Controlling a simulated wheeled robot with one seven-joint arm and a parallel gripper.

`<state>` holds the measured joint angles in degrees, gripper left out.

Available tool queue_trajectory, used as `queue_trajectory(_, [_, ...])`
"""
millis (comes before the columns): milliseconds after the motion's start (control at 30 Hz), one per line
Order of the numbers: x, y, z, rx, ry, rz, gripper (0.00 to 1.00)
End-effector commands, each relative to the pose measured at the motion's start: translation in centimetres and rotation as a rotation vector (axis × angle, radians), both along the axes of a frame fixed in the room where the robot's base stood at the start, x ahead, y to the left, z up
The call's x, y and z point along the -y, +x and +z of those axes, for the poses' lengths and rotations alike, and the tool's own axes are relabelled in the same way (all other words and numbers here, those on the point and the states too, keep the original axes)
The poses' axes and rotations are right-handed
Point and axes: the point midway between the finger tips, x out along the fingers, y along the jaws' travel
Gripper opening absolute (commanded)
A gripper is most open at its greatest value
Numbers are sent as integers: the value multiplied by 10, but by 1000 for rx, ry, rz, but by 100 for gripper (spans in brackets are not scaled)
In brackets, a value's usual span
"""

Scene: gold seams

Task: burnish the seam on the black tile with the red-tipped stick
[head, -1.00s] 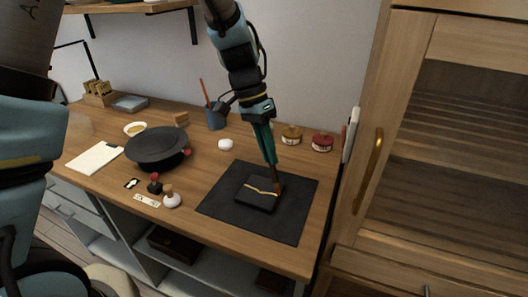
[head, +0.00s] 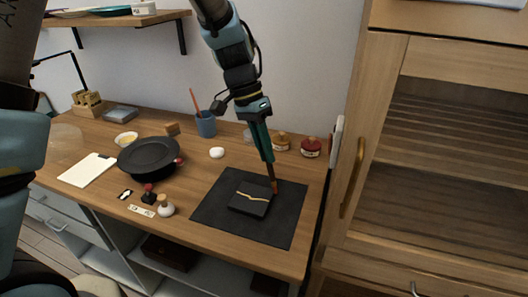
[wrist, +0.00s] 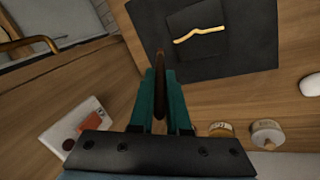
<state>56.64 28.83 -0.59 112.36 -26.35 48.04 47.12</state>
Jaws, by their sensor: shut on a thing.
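The black tile (head: 243,207) lies on a dark mat (head: 283,226), with a gold seam (head: 252,196) running across it. In the wrist view the tile (wrist: 203,45) and its jagged seam (wrist: 199,36) show whole. My gripper (head: 268,160) is shut on the dark stick and holds it steeply, tip down. The stick's red tip (head: 275,187) is just beyond the tile's right end, by the seam's end. In the wrist view the stick (wrist: 159,90) sits between the teal fingers (wrist: 160,76), its tip left of the tile. Whether the tip touches the mat is unclear.
Yellow (head: 282,142) and red-lidded (head: 311,147) jars stand behind the mat. A white rounded object (head: 217,152), a black round stand (head: 148,154) and small stampers (head: 166,206) are to the left. A tall wooden cabinet (head: 384,60) is close on the right.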

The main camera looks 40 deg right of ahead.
Motion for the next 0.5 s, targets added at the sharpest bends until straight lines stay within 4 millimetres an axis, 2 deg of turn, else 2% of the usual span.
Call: queue_trajectory(500, [6, -1, 26, 0, -1, 1, 0])
